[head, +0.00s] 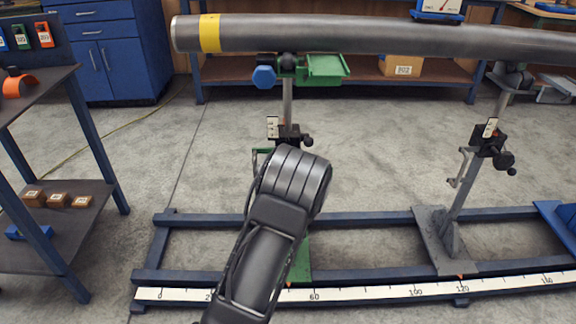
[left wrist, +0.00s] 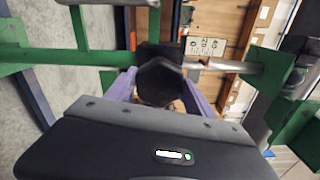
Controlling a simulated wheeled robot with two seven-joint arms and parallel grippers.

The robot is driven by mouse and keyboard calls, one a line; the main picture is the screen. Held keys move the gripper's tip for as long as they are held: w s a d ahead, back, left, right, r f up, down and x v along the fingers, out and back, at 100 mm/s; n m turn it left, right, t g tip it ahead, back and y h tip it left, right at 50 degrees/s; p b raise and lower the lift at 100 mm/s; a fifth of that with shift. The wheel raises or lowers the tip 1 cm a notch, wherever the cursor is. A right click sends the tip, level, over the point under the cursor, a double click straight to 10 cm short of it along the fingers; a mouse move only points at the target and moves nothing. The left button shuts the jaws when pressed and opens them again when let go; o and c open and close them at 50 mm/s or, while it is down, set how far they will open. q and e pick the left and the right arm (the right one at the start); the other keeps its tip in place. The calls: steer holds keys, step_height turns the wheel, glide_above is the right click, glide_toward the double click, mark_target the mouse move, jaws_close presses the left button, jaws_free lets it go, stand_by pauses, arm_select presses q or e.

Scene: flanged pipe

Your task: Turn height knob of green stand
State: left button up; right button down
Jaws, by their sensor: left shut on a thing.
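The green stand (head: 322,68) stands left of centre in the head view, with a bright post and a black collar (head: 289,133) bearing a white scale plate (head: 272,127). My left arm covers its lower middle, and my left gripper's fingers are hidden there. In the left wrist view, the two purple fingers of my left gripper (left wrist: 160,86) are shut on a black, many-sided knob (left wrist: 158,78). The knob sits in front of the black block on the post, beside the scale plate. My right gripper is in neither view.
A long grey pipe (head: 350,34) with a yellow band rests across the green stand and a grey stand (head: 453,215). The blue base frame (head: 372,217) carries a ruler along its front. A shelf table (head: 75,190) stands at left. Open floor lies between the stands.

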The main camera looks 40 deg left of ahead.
arm_select(q)
steer(key=o, duration=1.4)
steer(key=shift+c, duration=0.2)
steer(key=p+v, duration=0.1)
steer(key=v, duration=0.6)
steer(key=shift+s+d, duration=0.25)
steer(key=shift+s, duration=0.05)
